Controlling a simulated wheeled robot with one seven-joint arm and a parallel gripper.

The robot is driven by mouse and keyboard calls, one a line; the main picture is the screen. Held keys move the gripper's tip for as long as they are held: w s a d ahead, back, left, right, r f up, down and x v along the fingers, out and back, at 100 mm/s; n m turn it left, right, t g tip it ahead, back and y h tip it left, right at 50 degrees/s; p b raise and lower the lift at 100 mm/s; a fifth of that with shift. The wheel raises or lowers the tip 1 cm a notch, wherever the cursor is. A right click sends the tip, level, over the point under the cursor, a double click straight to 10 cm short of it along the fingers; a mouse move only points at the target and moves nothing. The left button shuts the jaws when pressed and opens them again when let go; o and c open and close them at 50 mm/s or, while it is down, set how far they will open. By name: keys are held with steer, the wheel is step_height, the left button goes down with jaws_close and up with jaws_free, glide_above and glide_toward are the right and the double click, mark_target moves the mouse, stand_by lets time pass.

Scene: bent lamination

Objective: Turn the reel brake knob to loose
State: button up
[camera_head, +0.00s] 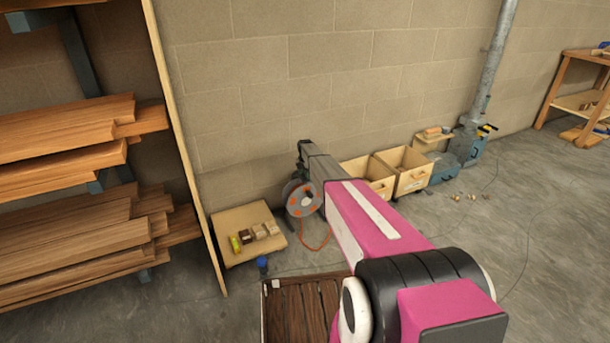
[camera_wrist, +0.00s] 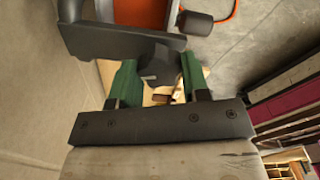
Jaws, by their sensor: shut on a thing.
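The cable reel (camera_head: 302,198) with its grey and orange face stands against the block wall in the head view. Part of its orange body (camera_wrist: 218,14) and a dark frame (camera_wrist: 115,42) show in the wrist view. My gripper (camera_wrist: 157,76) has its two green fingers on either side of the dark brake knob (camera_wrist: 158,66) and is shut on it. In the head view my arm reaches to the reel and hides the knob and my fingertips. I cannot read any mark showing the knob's setting.
A low board (camera_head: 228,218) with small blocks lies left of the reel. Wooden bins (camera_head: 412,178) stand to the right along the wall. A timber rack (camera_head: 75,150) fills the left side. An orange cord (camera_head: 318,244) hangs by the reel. A dark slatted crate (camera_head: 268,318) is in front.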

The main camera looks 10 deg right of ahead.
steer(key=o, duration=0.9)
steer(key=shift+r, duration=0.15)
step_height(320, 180, up, 11)
steer(key=shift+f, duration=0.2)
steer(key=s+r+m, duration=0.3)
steer(key=s+m, duration=0.5)
steer(key=s, duration=1.1)
steer(key=s+r+m, duration=0.3)
steer(key=s+m, duration=0.6)
steer(key=s, duration=1)
steer(key=s+r+m, duration=0.3)
steer(key=s+m, duration=0.5)
steer(key=s, duration=1.1)
steer(key=shift+s+r+m, duration=0.15)
steer(key=shift+r+m, duration=0.15)
steer(key=shift+m, duration=0.1)
